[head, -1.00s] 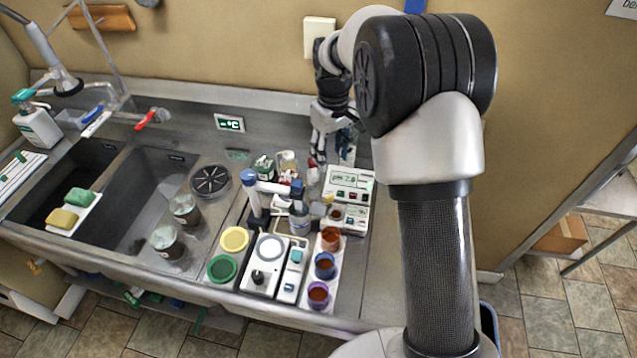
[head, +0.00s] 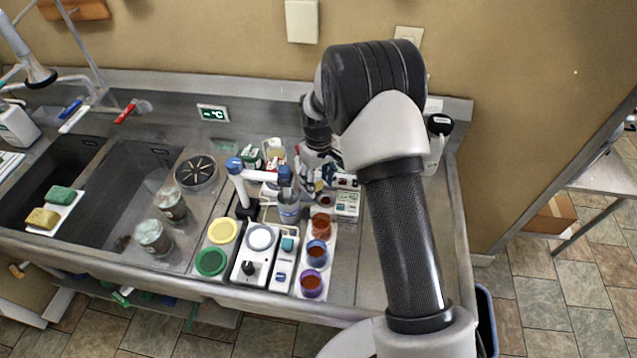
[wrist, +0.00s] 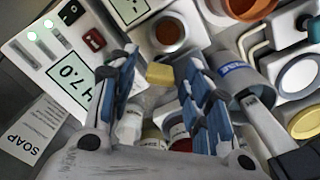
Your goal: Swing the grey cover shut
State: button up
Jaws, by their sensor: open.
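I cannot pick out the grey cover with certainty. A white instrument with a round brown well (wrist: 168,33) and a display lies ahead of my fingers in the wrist view; no lid is seen over the well. A small yellow piece (wrist: 160,74) shows between the fingers, below the well. In the head view my gripper (head: 322,172) is just above the instruments (head: 345,200), partly hiding them.
A grey cup marked "RINSE" (wrist: 242,85) is close beside the right finger. A white stirrer with a grey disc (head: 261,238) and a rack of brown-filled cups (head: 318,254) stand nearer the counter's front. Bare counter (head: 385,275) lies to the right.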

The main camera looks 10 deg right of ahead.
jog(key=shift+f, duration=0.25)
jog(key=shift+c, duration=0.5)
grip_shut()
